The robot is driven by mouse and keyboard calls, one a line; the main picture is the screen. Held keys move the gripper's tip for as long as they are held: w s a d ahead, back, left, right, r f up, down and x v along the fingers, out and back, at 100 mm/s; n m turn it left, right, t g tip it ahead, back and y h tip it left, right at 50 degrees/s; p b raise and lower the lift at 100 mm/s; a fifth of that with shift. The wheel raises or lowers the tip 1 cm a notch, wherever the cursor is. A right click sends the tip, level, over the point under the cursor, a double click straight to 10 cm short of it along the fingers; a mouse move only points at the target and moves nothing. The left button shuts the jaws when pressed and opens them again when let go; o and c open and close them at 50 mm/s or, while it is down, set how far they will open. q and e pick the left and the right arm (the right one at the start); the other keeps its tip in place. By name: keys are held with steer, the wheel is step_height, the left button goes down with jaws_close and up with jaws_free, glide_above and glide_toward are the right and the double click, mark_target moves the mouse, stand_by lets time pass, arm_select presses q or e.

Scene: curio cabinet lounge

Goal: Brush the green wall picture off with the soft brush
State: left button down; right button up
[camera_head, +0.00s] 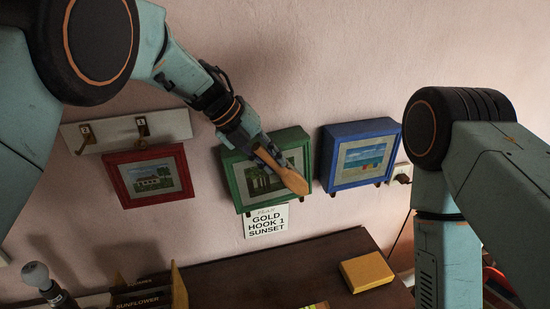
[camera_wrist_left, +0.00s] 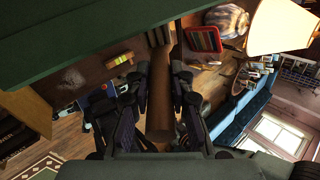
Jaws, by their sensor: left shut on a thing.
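The green wall picture (camera_head: 241,191) hangs on the wall between a red picture and a blue one, its middle partly hidden by my gripper and the brush. My left gripper (camera_head: 268,152) is shut on the soft brush (camera_head: 291,180), a brown wooden tool held slantwise in front of the picture's right part. I cannot tell whether the brush touches the picture. In the left wrist view the brush (camera_wrist_left: 160,108) stands between the fingers, and a dark green edge crosses the top left. My right arm shows at the right, but its gripper is out of view.
The red picture (camera_head: 152,177) hangs left under a hook rail (camera_head: 125,131); the blue picture (camera_head: 361,157) hangs close on the right. A sign (camera_head: 266,221) reads "GOLD HOOK 1 SUNSET". Below, a dark cabinet top (camera_head: 235,278) carries a yellow box (camera_head: 366,272). The wall above is bare.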

arm_select(q)
steer(key=a, duration=0.3)
steer(key=shift+s+f, duration=0.1)
steer(key=shift+s, duration=0.15)
steer(key=s+a, duration=0.1)
steer(key=a, duration=0.6)
steer(key=shift+s+a+f, duration=0.15)
steer(key=shift+a+f, duration=0.15)
steer(key=shift+f, duration=0.1)
steer(key=shift+s, duration=0.1)
stand_by(0.3)
